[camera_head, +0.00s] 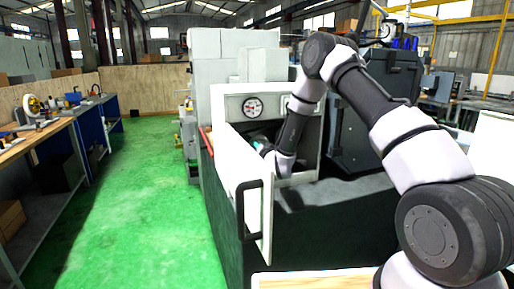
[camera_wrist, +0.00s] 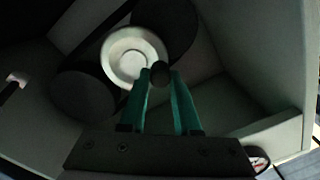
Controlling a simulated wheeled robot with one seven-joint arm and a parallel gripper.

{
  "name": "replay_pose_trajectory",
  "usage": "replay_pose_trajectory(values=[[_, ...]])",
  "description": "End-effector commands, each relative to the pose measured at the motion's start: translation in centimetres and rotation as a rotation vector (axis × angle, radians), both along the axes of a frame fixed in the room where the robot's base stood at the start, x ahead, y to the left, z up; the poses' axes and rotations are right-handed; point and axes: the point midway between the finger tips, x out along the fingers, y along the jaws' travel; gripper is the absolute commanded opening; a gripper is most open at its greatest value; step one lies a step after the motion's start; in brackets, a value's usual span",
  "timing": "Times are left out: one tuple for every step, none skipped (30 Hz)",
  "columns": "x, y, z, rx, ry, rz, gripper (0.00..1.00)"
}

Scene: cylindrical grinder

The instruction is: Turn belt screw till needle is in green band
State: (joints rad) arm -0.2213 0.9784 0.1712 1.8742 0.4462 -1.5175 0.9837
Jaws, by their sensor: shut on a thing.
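The belt screw (camera_wrist: 160,73) shows in the wrist view as a small dark round head between the tips of my gripper's teal fingers. My gripper (camera_wrist: 161,80) is shut on it. In the head view my gripper (camera_head: 258,147) reaches into the machine's open compartment and is mostly hidden by my arm and the door. A round white gauge (camera_head: 252,107) sits on the panel above the compartment. Its needle and green band are too small to read. Part of a gauge (camera_wrist: 259,162) also shows at the lower right of the wrist view, too dark to read.
A pale pulley (camera_wrist: 128,57) and dark round wheels lie just behind my fingers. Compartment walls (camera_wrist: 275,135) close in at the right. The open door (camera_head: 254,200) with a black handle stands out in front. The green floor (camera_head: 150,190) at left is clear.

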Motion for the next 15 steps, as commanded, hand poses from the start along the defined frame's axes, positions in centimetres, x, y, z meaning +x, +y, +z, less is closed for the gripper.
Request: replay_pose_trajectory(values=[[-0.03, -0.02, -0.05, 0.006, 0.004, 0.000, 0.00], [-0.04, -0.01, -0.04, 0.009, 0.005, 0.001, 0.00], [-0.04, -0.02, -0.03, 0.012, 0.005, 0.001, 0.00], [-0.04, 0.00, -0.03, 0.013, 0.006, 0.001, 0.00], [-0.04, 0.00, -0.03, 0.014, 0.006, 0.001, 0.00], [-0.05, 0.01, -0.03, 0.015, 0.006, 0.001, 0.00], [-0.05, 0.01, -0.03, 0.015, 0.006, 0.001, 0.00], [-0.05, 0.01, -0.03, 0.015, 0.006, 0.001, 0.00], [-0.05, 0.01, -0.05, 0.015, 0.006, 0.001, 0.00], [-0.05, 0.02, -0.04, 0.015, 0.006, 0.001, 0.00], [-0.05, 0.01, -0.05, 0.015, 0.006, 0.001, 0.00], [-0.05, 0.01, -0.05, 0.014, 0.006, 0.001, 0.00], [-0.05, 0.01, -0.05, 0.014, 0.006, 0.001, 0.00], [-0.05, 0.00, -0.05, 0.014, 0.007, 0.000, 0.00], [-0.05, 0.00, -0.05, 0.014, 0.007, 0.000, 0.42]])
